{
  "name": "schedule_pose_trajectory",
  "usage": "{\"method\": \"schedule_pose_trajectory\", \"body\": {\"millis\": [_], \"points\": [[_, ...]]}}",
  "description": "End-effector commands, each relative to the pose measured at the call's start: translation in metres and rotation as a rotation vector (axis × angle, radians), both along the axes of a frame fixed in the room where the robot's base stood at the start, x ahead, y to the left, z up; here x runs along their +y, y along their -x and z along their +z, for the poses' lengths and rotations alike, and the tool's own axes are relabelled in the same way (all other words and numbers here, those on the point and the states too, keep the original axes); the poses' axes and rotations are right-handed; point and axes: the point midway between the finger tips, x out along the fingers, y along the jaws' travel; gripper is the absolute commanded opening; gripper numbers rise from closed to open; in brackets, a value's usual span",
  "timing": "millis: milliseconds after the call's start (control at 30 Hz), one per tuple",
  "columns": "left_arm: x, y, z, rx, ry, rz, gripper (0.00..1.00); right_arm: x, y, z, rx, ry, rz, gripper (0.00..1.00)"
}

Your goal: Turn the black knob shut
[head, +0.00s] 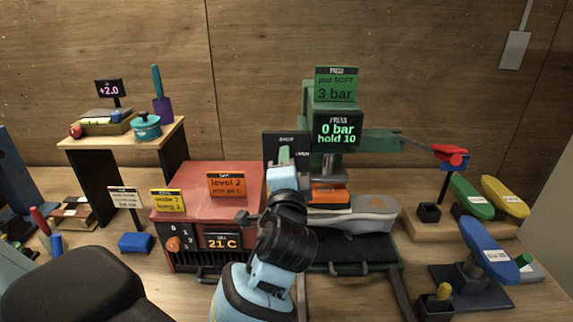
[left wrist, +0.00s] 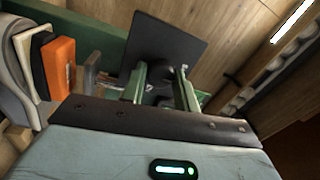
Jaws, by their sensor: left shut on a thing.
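My left gripper (head: 285,158) is up against the left side of the green press (head: 308,100), in front of a small black panel (head: 272,145). In the left wrist view its two green fingers (left wrist: 160,88) are on either side of a dark rounded piece, the black knob (left wrist: 158,76), and are shut on it. The black panel (left wrist: 168,42) stands just behind the fingers there. The knob is hidden behind my gripper in the head view, and its turned angle cannot be told. The press display (head: 338,130) reads 0 bar, hold 10. My right gripper is not in view.
A grey sneaker (head: 370,208) sits under the orange press pad (head: 329,194). A red heater box (head: 190,192) showing 21 C stands left of my arm. Coloured shoe forms (head: 488,248) stand at the right. A small raised table (head: 90,142) stands at the back left.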

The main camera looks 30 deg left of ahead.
Motion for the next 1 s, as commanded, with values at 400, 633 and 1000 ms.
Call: {"method": "schedule_pose_trajectory", "body": {"millis": [400, 633, 1000], "points": [[0.0, 0.0, -0.001, 0.001, 0.002, -0.001, 0.51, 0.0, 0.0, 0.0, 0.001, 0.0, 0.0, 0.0], [0.0, 0.0, 0.0, 0.001, 0.001, 0.0, 0.52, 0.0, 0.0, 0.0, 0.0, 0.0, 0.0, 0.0], [-0.021, 0.031, -0.008, 0.006, 0.003, -0.004, 0.52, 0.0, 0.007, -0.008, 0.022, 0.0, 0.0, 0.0]]}}
